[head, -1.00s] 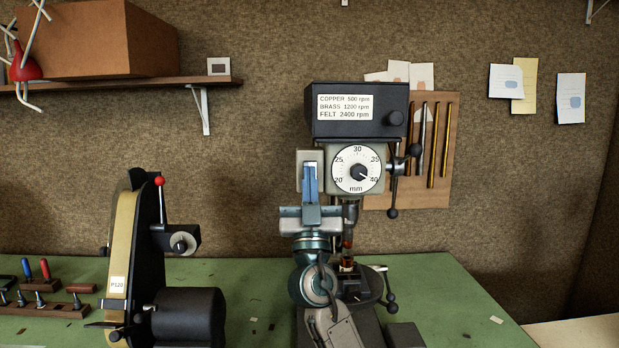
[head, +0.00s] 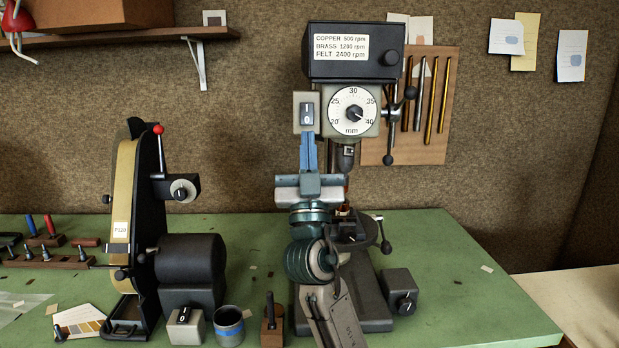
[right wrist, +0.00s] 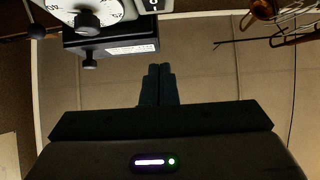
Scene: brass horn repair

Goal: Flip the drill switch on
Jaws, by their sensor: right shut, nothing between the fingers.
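The drill press (head: 352,62) stands on the green bench. Its switch (head: 306,114) is a dark rocker marked I and 0 on a grey plate left of the depth dial (head: 352,112). I cannot tell which side is pressed in. My right gripper (head: 308,140) is shut and empty, its blue-looking fingertips pointing up just below the switch plate; whether they touch it is unclear. In the right wrist view the shut fingers (right wrist: 157,72) point toward the drill, and part of the switch (right wrist: 152,4) shows at the top edge. My left gripper is not in view.
A belt sander (head: 190,258) stands to the left, with a grey switch box (head: 186,326) and a cup (head: 229,326) in front. Another small box with a knob (head: 399,290) sits right of the drill base. The bench's right side (head: 460,290) is mostly clear.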

